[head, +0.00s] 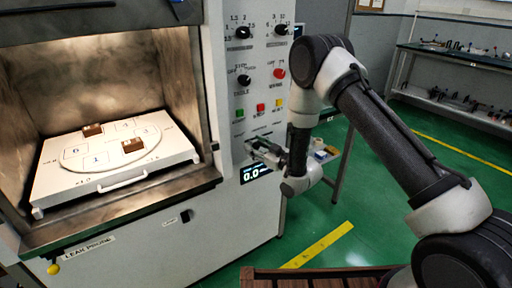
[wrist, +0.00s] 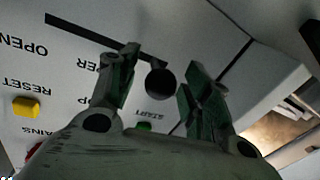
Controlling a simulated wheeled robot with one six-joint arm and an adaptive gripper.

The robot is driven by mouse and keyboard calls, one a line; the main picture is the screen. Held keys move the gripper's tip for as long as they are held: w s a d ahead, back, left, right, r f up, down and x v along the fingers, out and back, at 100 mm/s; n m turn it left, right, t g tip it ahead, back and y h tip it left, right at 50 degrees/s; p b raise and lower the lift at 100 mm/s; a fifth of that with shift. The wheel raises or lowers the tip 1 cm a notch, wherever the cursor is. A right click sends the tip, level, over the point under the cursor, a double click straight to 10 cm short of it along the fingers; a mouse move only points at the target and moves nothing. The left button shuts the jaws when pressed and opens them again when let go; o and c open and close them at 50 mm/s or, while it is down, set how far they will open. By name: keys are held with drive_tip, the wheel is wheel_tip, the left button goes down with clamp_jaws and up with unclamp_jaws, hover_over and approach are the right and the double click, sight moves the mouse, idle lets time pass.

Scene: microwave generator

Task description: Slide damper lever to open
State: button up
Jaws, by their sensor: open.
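The damper lever shows as a dark round knob (wrist: 160,82) in the wrist view, between the two fingers of my gripper (wrist: 160,62). A black slot (wrist: 90,36) in the white panel runs from near the knob toward the upper left, where upside-down "OPEN" lettering stands. My gripper is open, with one finger on each side of the knob and gaps visible in this view. In the head view my gripper (head: 266,151) is at the panel front below the coloured buttons. The lever cannot be made out there.
The panel carries a green button (head: 239,114), a red button (head: 260,107), a yellow button (head: 279,104) and a red knob (head: 279,73). A display (head: 255,174) sits just below my gripper. The lit chamber at left holds a white tray (head: 50,190). Green floor is open at right.

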clamp_jaws()
drive_tip(key=w+d, duration=0.2)
drive_tip(key=d, duration=0.1)
drive_tip(key=w+d, duration=0.4)
drive_tip(key=d, duration=0.1)
drive_tip(key=shift+d, duration=0.35)
unclamp_jaws()
drive_tip(key=v, duration=1.2)
